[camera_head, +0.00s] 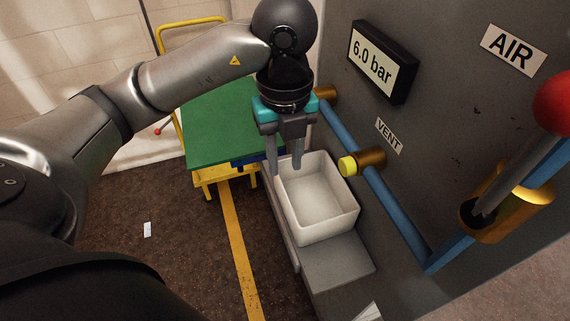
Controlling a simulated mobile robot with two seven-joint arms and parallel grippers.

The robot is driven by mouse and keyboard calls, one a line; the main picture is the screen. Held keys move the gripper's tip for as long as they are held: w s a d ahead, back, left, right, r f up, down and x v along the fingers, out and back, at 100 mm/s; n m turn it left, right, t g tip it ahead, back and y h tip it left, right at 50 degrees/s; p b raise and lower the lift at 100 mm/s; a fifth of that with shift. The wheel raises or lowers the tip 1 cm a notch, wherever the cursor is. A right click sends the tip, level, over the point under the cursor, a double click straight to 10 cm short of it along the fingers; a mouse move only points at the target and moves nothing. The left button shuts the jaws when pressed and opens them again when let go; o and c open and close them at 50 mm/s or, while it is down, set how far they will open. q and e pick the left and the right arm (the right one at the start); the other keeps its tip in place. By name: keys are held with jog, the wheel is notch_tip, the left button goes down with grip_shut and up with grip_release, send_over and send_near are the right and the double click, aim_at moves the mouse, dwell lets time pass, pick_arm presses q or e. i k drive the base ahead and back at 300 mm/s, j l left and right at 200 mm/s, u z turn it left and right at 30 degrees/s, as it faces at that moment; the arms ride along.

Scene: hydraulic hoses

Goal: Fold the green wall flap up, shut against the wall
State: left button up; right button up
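A green flat panel (215,128) lies about level in the upper middle of the head view, left of the grey wall, with a yellow frame around and under it. My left gripper hides part of its right side, and I cannot see a hinge or whether it joins the wall. My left gripper (285,165) points down with its two fingers apart and nothing between them. It appears over the near right corner of the panel and the far left rim of a white bin (325,228). My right gripper is not in view.
The white bin stands on a grey ledge (340,268) along the grey wall (440,130). The wall carries a blue pipe (395,212), a yellow-capped brass fitting (362,162), a pressure display (381,62) and a red-knobbed lever (552,100). The floor at left is mostly clear.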

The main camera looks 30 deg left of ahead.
aim_at(219, 126)
jog(key=u, duration=1.1)
